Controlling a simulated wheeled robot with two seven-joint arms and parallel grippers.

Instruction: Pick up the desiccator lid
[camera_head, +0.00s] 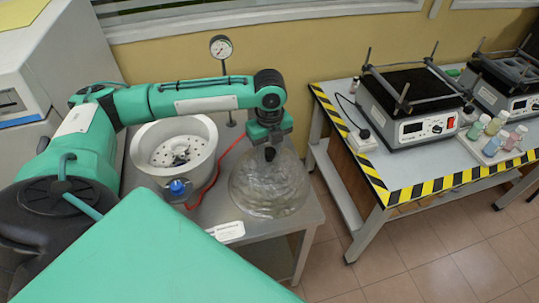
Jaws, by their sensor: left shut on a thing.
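The desiccator lid (268,188) is a clear, domed glass piece at the right part of the small metal table. My left gripper (270,150) comes down from above and is shut on the knob at its top. The knob is mostly hidden by the fingers. I cannot tell whether the lid touches the tabletop or hangs just above it. The desiccator base (174,152) is a pale round bowl with a perforated plate inside, uncovered, to the left of the lid. A blue valve knob (178,187) sits on its front. My right gripper is not in view.
A pressure gauge (221,47) on a thin stand rises behind the desiccator, and a red tube (207,183) runs beside the bowl. A white label (226,231) lies at the table's front. A striped-edge table (401,180) at right holds shakers (407,103) and small bottles (496,122).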

